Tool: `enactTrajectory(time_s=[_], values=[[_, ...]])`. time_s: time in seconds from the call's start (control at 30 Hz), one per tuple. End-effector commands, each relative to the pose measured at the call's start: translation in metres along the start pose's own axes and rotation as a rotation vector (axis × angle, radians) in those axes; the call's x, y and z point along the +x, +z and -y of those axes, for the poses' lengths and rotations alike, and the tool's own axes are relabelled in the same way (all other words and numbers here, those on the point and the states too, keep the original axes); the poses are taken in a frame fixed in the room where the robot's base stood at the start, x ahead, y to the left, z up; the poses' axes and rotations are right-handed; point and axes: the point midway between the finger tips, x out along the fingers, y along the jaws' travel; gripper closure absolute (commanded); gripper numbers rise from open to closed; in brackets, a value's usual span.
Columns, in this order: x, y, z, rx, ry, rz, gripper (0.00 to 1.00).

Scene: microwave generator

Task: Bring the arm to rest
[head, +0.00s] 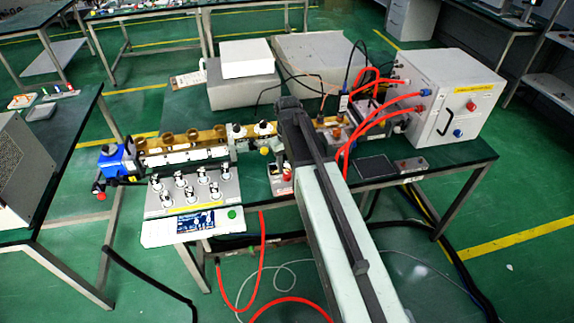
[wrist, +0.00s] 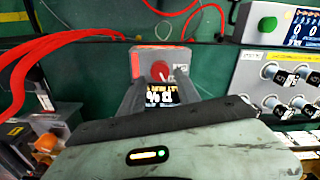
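My arm (head: 335,225) reaches from the bottom right over the bench in the head view, and its end hides the bench behind it. In the wrist view my gripper (wrist: 158,82) shows two dark fingers that stand apart, with a lit display (wrist: 161,94) visible between them. A small box with a red knob (wrist: 160,71) lies just past the fingertips. I see nothing held. I cannot tell whether the fingers touch the box. A small box with a red button also shows beside the arm in the head view (head: 284,179).
A switch panel (head: 193,192) with several knobs and a brass-coloured waveguide line (head: 185,143) are left of my arm. A large white box (head: 443,97) with red cables (head: 366,127) stands to the right.

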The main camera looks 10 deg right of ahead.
Motion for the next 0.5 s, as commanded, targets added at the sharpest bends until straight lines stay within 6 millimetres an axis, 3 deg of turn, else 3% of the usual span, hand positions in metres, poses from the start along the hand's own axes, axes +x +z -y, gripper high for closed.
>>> enactTrajectory(time_s=[0.03, 0.13, 0.5], values=[[-0.02, 0.0, 0.0, 0.0, 0.0, 0.0, 0.61], [-0.033, 0.0, 0.0, 0.0, 0.0, 0.0, 0.61], [-0.033, 0.001, 0.002, -0.001, 0.0, 0.0, 0.61]])
